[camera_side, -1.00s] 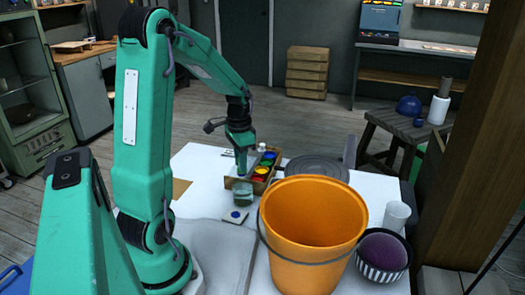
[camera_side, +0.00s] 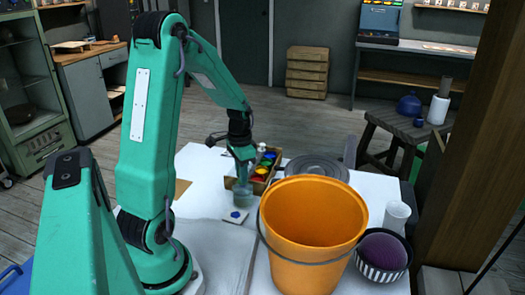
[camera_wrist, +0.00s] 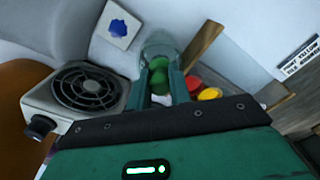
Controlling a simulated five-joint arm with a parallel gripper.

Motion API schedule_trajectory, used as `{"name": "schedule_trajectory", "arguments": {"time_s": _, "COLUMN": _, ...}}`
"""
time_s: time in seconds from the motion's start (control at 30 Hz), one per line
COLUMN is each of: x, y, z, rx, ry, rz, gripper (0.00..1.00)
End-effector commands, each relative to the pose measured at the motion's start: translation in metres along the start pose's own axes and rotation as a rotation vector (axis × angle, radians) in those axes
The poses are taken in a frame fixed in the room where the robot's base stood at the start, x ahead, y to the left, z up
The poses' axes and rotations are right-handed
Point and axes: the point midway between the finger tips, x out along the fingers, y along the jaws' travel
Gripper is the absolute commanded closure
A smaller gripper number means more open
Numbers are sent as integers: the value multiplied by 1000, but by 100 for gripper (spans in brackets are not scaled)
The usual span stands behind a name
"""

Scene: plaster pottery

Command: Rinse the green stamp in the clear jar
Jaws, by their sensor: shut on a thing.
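The clear jar (camera_side: 243,196) stands on the white table below my gripper (camera_side: 243,170) in the side view. In the wrist view the jar (camera_wrist: 160,42) is past my fingertips. My gripper (camera_wrist: 160,88) is shut on the green stamp (camera_wrist: 158,74), which shows between the fingers. The stamp's lower end appears to be within the jar, seen through the glass. In the side view the stamp is hard to make out, and how deep it sits cannot be told.
A white tile (camera_side: 236,216) with a blue mark lies in front of the jar. A paint box (camera_side: 262,172) stands close behind it. An orange bucket (camera_side: 313,220) stands at right. The wrist view shows a small hot plate (camera_wrist: 85,90) to the left.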

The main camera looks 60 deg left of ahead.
Motion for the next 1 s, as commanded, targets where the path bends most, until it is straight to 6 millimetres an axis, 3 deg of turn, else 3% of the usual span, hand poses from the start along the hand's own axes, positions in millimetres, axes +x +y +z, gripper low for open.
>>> {"name": "schedule_trajectory", "arguments": {"time_s": 0.5, "x": 29, "y": 0, "z": 0, "rx": 0, "ry": 0, "rz": 0, "gripper": 100}}
{"name": "schedule_trajectory", "arguments": {"time_s": 1.0, "x": 32, "y": 0, "z": 0, "rx": 0, "ry": 1, "rz": 0, "gripper": 100}}
